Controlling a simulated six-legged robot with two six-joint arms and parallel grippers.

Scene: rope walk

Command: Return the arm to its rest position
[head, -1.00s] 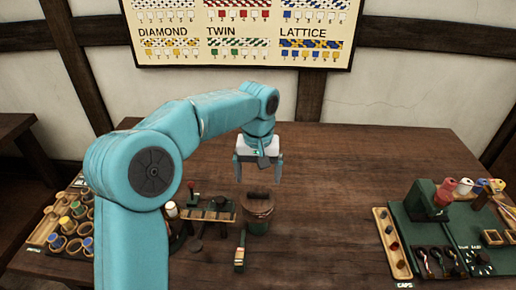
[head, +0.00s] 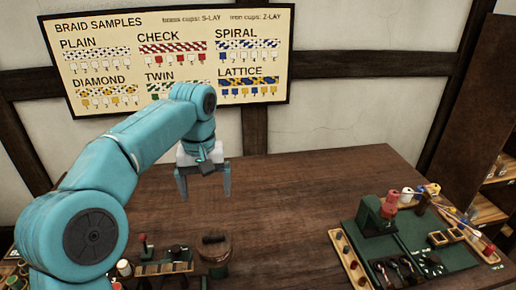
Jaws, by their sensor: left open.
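My left gripper (head: 204,186) hangs at the end of my teal left arm, which comes in from the left. Its two fingers point down and stand apart, with nothing between them. It is in the air above the wooden table (head: 290,215), apart from everything on it. A round brown pot with a dark handle on top (head: 214,250) stands on the table below the gripper and nearer to me. My right gripper is not in view.
A small rack (head: 165,268) stands left of the pot, partly behind my arm. A braid sample chart (head: 180,55) hangs on the back wall. The table's middle is clear.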

